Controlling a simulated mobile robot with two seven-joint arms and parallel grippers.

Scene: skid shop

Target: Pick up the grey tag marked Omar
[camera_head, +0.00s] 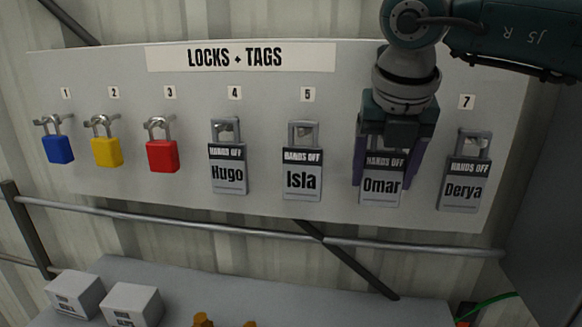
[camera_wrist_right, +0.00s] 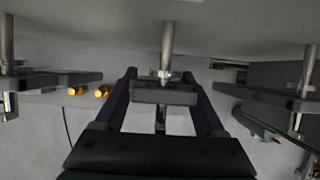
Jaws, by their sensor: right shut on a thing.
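The grey tag marked Omar (camera_head: 381,187) hangs on the board in the sixth place, with a black HANDS OFF band. My right gripper (camera_head: 386,172) comes down over it from above, with one finger on each side of the tag, and is shut on it. In the right wrist view the tag (camera_wrist_right: 165,97) shows edge-on between the fingers of the gripper (camera_wrist_right: 164,98), with its peg (camera_wrist_right: 167,50) still through its top opening. The gripper hides the tag's upper part and number in the head view. My left gripper is not in view.
The board (camera_head: 120,185) also holds grey tags Hugo (camera_head: 228,175), Isla (camera_head: 302,180) and Derya (camera_head: 462,190), close on both sides of Omar. Blue (camera_head: 58,149), yellow (camera_head: 107,152) and red (camera_head: 162,156) padlocks hang at left. A rail (camera_head: 200,218) runs below, above a grey surface (camera_head: 270,297) with white boxes (camera_head: 133,303).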

